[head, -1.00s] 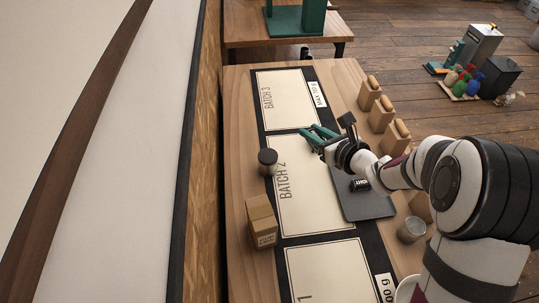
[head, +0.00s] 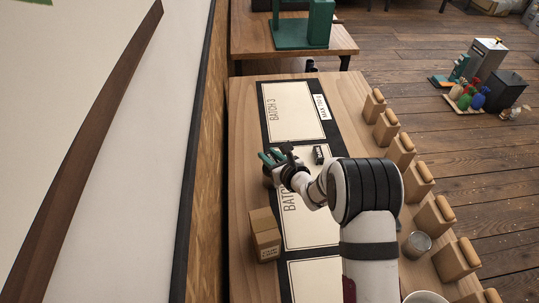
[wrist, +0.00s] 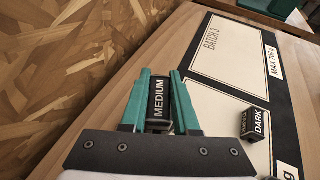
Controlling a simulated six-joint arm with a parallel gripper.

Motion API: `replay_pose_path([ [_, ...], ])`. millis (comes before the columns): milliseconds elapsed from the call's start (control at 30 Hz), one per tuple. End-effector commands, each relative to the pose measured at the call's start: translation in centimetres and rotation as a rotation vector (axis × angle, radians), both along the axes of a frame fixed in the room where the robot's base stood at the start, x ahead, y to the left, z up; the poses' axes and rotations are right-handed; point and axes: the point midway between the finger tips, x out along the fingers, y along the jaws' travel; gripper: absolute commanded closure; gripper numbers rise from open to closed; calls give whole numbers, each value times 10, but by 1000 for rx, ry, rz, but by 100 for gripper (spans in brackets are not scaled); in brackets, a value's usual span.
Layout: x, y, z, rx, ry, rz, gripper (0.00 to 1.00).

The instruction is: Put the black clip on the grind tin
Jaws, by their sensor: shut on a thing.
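My gripper (head: 268,158) has teal fingers and is at the left edge of the Batch 2 card. In the wrist view the fingers (wrist: 158,90) are shut on a black clip (wrist: 158,98) with a white MEDIUM label. A similar black piece (head: 318,154) lies on the card to the right; its DARK label shows in the wrist view (wrist: 254,124). A dark round tin (head: 267,171) is partly hidden under the fingers; I cannot tell whether the clip touches it. A silver tin (head: 417,243) stands at the right edge. No label shows which is the grind tin.
A cardboard box (head: 264,234) stands close by on the near left. The Batch 3 card (head: 293,110) is clear. A board wall (head: 206,180) borders the left side.

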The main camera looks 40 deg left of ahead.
Motion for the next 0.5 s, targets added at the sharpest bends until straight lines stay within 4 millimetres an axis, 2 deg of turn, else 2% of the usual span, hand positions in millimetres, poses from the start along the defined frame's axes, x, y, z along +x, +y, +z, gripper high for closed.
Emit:
replay_pose_path([
  [133, 0, 0, -3, 0, 0, 0, 100],
  [167, 0, 0, -3, 0, 0, 0, 68],
  [300, 0, 0, -2, 0, 0, 0, 43],
  [500, 0, 0, -2, 0, 0, 0, 41],
])
